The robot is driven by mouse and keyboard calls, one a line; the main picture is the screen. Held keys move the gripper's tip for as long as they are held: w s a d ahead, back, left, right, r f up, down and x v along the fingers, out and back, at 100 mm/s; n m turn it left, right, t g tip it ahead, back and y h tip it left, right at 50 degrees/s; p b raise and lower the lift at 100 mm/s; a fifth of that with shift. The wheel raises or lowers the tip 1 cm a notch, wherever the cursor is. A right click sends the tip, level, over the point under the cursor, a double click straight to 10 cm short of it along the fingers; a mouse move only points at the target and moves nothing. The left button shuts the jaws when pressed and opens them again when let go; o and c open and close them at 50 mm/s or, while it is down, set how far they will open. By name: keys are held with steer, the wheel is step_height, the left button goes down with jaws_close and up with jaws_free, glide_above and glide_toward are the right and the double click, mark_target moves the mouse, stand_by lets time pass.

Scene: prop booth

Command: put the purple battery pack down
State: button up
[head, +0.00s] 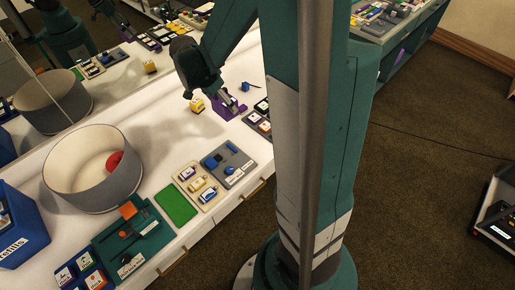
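My gripper (222,103) is low over the far part of the white table, at the end of my dark green arm. A purple thing, which looks like the purple battery pack (234,112), shows right at its fingertips. The view is too small to tell whether the fingers are closed on it or whether it touches the table. A small yellow block (197,104) stands just left of the gripper. A small blue thing (245,87) is to its right.
A large grey round bin (94,181) with a red ball (114,161) stands at left. A green mat (176,204), a beige tray (187,174) and a grey tray (242,164) line the front edge. A mirror backs the table.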

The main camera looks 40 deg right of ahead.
steer(key=s+d+f+b, duration=0.1)
steer(key=s+d, duration=0.2)
steer(key=s, duration=1.2)
steer(key=shift+f, duration=0.3)
steer(key=shift+s, duration=0.1)
steer(key=shift+f, duration=0.15)
steer(key=shift+f+b, duration=0.85)
steer(key=shift+f, duration=1.95)
steer(key=shift+f, duration=0.15)
steer(key=shift+f+b, duration=0.65)
steer(key=shift+f, duration=1.3)
steer(key=shift+f, duration=0.2)
steer(key=o, duration=1.3)
